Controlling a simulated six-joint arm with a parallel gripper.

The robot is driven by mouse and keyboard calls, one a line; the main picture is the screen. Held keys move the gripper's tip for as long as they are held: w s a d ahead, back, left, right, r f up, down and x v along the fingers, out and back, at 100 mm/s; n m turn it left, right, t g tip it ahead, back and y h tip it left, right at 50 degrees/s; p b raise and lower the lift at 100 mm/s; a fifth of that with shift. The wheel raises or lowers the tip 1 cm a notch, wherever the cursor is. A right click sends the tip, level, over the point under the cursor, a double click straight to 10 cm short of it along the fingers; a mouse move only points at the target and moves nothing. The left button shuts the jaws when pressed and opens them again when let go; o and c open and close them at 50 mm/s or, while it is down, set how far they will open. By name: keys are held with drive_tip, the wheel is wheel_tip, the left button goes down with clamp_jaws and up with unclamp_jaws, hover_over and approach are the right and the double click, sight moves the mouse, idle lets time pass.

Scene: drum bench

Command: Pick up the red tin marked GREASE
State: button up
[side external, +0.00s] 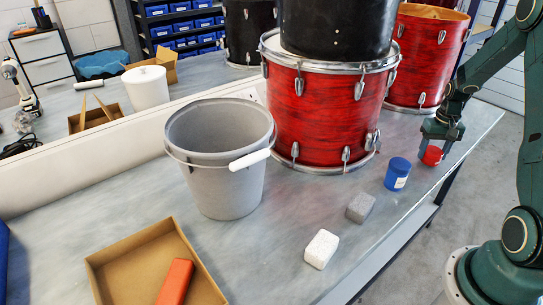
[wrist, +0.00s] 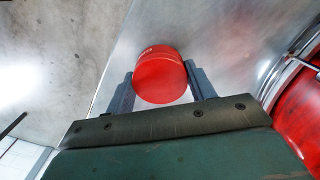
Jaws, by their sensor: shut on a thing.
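The red tin (side external: 432,156) is at the right end of the bench, between the fingers of my gripper (side external: 440,136). In the wrist view the red tin (wrist: 160,75) shows its round red top, with one finger of my gripper (wrist: 160,90) on each side. The fingers are shut on it. Its label cannot be read in either view. I cannot tell for sure whether the tin touches the bench or is slightly above it.
A blue tin (side external: 397,174) stands just left of the red tin. A grey block (side external: 360,207), a white block (side external: 321,249), a grey bucket (side external: 222,165) and a cardboard tray (side external: 110,272) are further left. A red drum (side external: 318,110) stands behind. The bench edge is close by.

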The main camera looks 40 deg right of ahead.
sight(434, 150)
wheel_tip(434, 150, up, 19)
idle(0.5)
drive_tip(key=shift+d, duration=0.1)
idle(0.5)
